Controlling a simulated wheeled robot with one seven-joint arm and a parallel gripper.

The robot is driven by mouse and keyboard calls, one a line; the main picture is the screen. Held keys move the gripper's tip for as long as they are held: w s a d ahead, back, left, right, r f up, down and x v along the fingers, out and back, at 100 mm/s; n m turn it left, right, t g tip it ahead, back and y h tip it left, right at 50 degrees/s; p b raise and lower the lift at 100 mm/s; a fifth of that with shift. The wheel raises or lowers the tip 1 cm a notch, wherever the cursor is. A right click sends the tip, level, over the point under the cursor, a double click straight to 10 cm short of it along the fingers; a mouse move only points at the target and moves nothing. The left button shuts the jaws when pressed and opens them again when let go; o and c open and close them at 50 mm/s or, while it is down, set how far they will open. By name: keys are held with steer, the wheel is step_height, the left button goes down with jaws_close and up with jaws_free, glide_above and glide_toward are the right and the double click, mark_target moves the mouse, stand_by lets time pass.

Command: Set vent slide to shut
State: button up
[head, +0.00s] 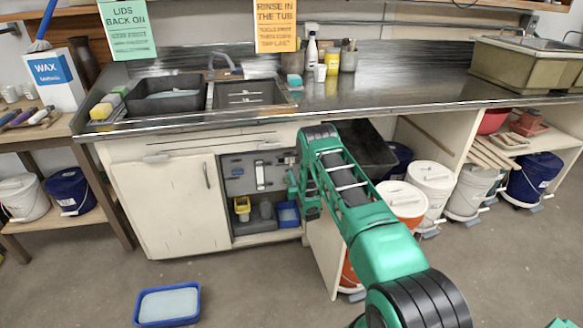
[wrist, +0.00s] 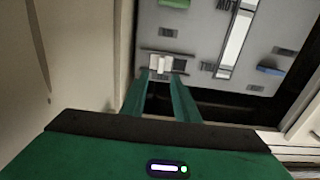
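A grey panel (wrist: 205,45) fills the upper part of the wrist view. A white slide knob (wrist: 160,63) sits on a short horizontal track there, with a small label below; I cannot read whether it is the vent slide. My gripper (wrist: 161,76) reaches toward it with two green fingers apart. The knob shows between the fingertips, and I cannot tell whether they touch it. In the head view the grey panel (head: 238,174) is inside the open cabinet bay under the counter, with my gripper at its right side, partly hidden by my arm.
The panel also carries a green piece (wrist: 175,3), a blue piece (wrist: 269,70) and a white vertical strip (wrist: 236,40). A cabinet door (head: 170,205) stands left of the bay. Yellow (head: 242,208) and blue (head: 287,215) containers sit below the panel.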

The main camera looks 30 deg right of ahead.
mark_target(291, 163)
steer(key=x, duration=0.8)
steer(key=shift+w, duration=0.4)
steer(key=shift+c, duration=0.3)
jaws_close()
stand_by(0.8)
